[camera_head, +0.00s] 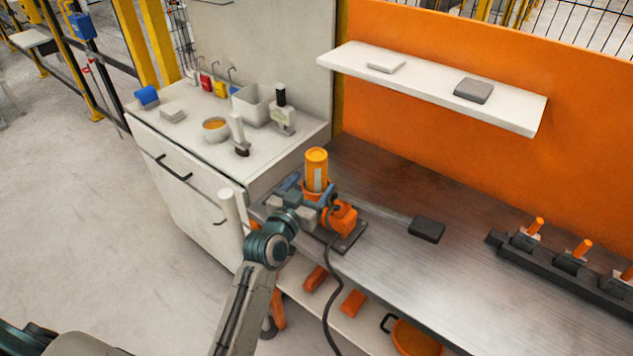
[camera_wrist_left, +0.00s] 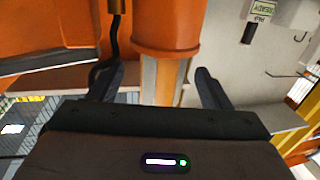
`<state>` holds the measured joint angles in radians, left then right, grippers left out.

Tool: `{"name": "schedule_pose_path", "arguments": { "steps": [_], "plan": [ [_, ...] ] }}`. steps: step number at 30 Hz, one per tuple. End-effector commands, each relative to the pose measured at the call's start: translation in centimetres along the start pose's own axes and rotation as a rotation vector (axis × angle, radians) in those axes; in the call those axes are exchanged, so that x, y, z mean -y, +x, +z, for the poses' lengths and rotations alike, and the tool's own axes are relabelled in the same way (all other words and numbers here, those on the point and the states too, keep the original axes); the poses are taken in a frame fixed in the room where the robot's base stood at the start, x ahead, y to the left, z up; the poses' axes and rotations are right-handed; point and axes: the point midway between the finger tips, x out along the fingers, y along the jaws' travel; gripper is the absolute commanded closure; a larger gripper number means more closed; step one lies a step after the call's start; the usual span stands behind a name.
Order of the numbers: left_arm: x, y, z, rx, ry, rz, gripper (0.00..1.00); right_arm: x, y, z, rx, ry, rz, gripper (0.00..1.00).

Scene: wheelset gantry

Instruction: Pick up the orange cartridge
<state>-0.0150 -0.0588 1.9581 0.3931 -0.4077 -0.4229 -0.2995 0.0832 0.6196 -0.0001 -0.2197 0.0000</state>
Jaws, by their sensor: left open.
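The orange cartridge (camera_head: 316,166) stands upright in the head view, a cylinder with a pale label stripe. Its lower end sits in an orange holder on a dark base plate at the near left end of the metal bench. My left gripper (camera_head: 309,201) is open at the cartridge's lower part, and its links partly hide the holder. In the left wrist view the cartridge (camera_wrist_left: 164,80) shows between the two spread fingers, with gaps on both sides. The palm hides part of it. My right gripper is in neither view.
A black cable hangs from the orange holder assembly over the bench front. A dark block (camera_head: 427,229) lies on the bench (camera_head: 400,265) to the right, with a rack (camera_head: 570,265) of orange-handled tools farther right. A white shelf (camera_head: 440,90) overhangs the back. A cabinet (camera_head: 190,185) stands left.

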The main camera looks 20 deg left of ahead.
Motion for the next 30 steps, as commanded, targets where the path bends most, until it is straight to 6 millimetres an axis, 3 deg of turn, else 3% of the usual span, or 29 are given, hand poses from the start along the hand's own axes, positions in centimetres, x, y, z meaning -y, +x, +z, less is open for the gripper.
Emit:
{"name": "schedule_pose_path", "arguments": {
  "steps": [13, 23, 30],
  "plan": [
    [0.3, 4.9, -0.1, 0.001, -0.001, -0.001, 0.28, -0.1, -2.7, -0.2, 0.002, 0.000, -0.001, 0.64],
    [0.3, 5.6, 0.2, 0.002, 0.000, -0.001, 0.28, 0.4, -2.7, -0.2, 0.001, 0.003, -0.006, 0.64],
    [0.3, 5.6, 0.2, 0.002, 0.000, -0.001, 0.75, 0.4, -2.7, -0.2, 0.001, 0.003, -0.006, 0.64]
  ]
}}
